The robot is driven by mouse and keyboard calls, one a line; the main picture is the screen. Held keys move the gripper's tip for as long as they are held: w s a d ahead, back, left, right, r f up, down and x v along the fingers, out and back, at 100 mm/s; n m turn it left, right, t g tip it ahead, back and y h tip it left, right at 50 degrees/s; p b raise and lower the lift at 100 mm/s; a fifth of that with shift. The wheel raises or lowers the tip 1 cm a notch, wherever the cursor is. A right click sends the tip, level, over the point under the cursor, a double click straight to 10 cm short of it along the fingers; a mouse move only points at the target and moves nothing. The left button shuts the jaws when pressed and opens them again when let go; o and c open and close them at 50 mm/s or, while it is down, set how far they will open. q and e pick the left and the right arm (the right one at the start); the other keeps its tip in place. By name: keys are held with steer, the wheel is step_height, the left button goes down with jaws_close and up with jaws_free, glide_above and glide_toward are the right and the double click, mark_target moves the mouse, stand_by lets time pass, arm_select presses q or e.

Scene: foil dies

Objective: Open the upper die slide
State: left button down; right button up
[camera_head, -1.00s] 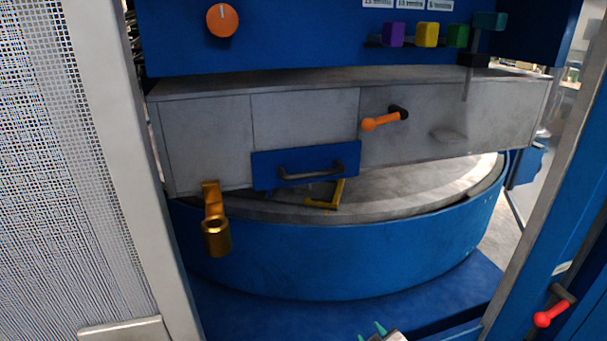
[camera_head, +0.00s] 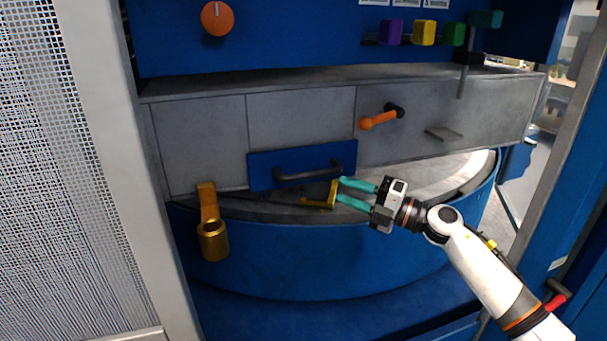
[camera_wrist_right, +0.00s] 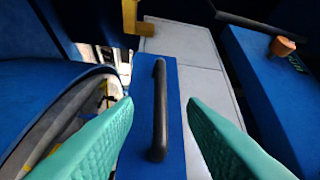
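The upper die slide appears to be the blue panel (camera_head: 262,179) set in the grey block, with a dark bar handle (camera_head: 305,172) across it. My right gripper (camera_head: 341,189) has teal fingers and is open, near the right end of the handle. In the right wrist view the handle (camera_wrist_right: 159,110) runs lengthwise between the two spread fingers, with gaps on both sides; the fingers are not closed on it. The panel looks flush or nearly flush with the grey front. My left gripper is not in view.
A yellow bracket (camera_head: 321,197) sits just below the handle, close to my fingers. A brass fitting (camera_head: 211,230) hangs at left. The round blue table (camera_head: 300,262) lies below.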

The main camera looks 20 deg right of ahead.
mark_target(310, 177)
steer(key=p+x, duration=0.3)
steer(key=x, duration=0.6)
steer(key=shift+w+a+r, duration=0.2)
steer(key=shift+w+a, duration=0.5)
steer(key=shift+a, duration=0.05)
steer(key=shift+c, duration=0.2)
jaws_close()
